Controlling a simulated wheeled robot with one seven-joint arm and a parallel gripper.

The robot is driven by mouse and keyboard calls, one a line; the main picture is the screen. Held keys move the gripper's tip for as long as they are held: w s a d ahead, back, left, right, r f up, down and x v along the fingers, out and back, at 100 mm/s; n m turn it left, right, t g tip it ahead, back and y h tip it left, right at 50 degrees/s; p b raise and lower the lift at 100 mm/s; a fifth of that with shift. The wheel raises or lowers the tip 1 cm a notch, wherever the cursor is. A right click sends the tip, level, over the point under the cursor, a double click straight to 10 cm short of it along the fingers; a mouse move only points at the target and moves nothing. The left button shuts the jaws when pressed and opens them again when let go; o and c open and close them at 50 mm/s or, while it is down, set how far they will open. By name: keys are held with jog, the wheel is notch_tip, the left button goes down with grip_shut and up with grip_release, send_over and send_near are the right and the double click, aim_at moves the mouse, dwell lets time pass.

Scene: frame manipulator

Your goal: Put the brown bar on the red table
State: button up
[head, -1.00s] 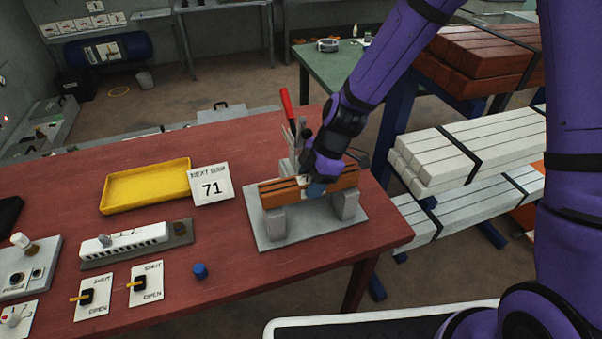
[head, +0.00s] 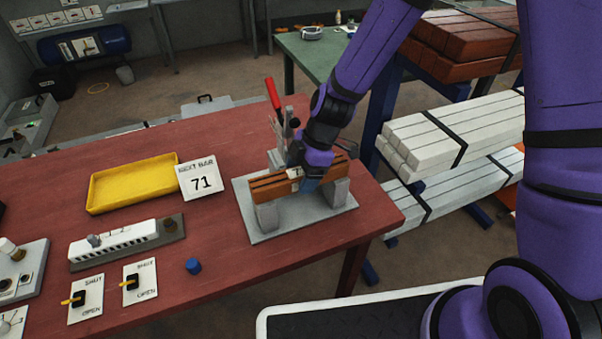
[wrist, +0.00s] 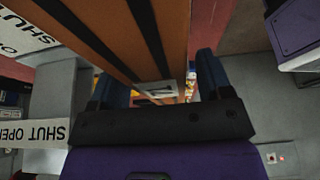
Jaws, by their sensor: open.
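The brown bar (head: 270,187) has dark stripes and a small white label. It lies across two grey blocks of a grey fixture (head: 300,224) on the red table (head: 225,255). My gripper (head: 308,184) is at the bar, near its right half, with the jaws open. In the wrist view the bar (wrist: 110,35) runs down between the blue fingers (wrist: 155,90), its label close to the gripper's palm. Contact between fingers and bar cannot be made out.
A clamp with a red handle (head: 273,95) stands behind the bar. A yellow tray (head: 135,183), a "NEXT BAR 71" card (head: 201,180), a slotted white rail (head: 125,240) and a blue knob (head: 193,266) are on the table. Racks of white bars (head: 455,130) stand at right.

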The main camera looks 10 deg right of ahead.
jog(key=v, duration=1.1)
jog(key=shift+w+d+r, duration=0.1)
jog(key=shift+d+r, duration=0.05)
jog(key=shift+r, duration=0.05)
jog(key=shift+d+r, duration=0.15)
jog(key=shift+r, duration=0.1)
jog(key=shift+r, duration=0.1)
jog(key=s+d+r+m+t+h, duration=0.1)
jog(key=s+d+r+m+t, duration=0.15)
jog(key=d+r+m, duration=0.35)
jog(key=s+d+r+m+t+h, duration=0.1)
jog(key=s+d+r+m+h, duration=0.1)
jog(key=s+d+r+m, duration=0.4)
jog(key=s+d+r+m+t+h, duration=0.1)
jog(key=s+d+r+m+t, duration=0.2)
jog(key=s+d+r+m, duration=0.5)
jog(key=s+m, duration=0.1)
jog(key=s, duration=0.2)
jog(key=shift+s+r, duration=0.2)
jog(key=shift+r, duration=0.2)
jog(key=shift+c, duration=0.4)
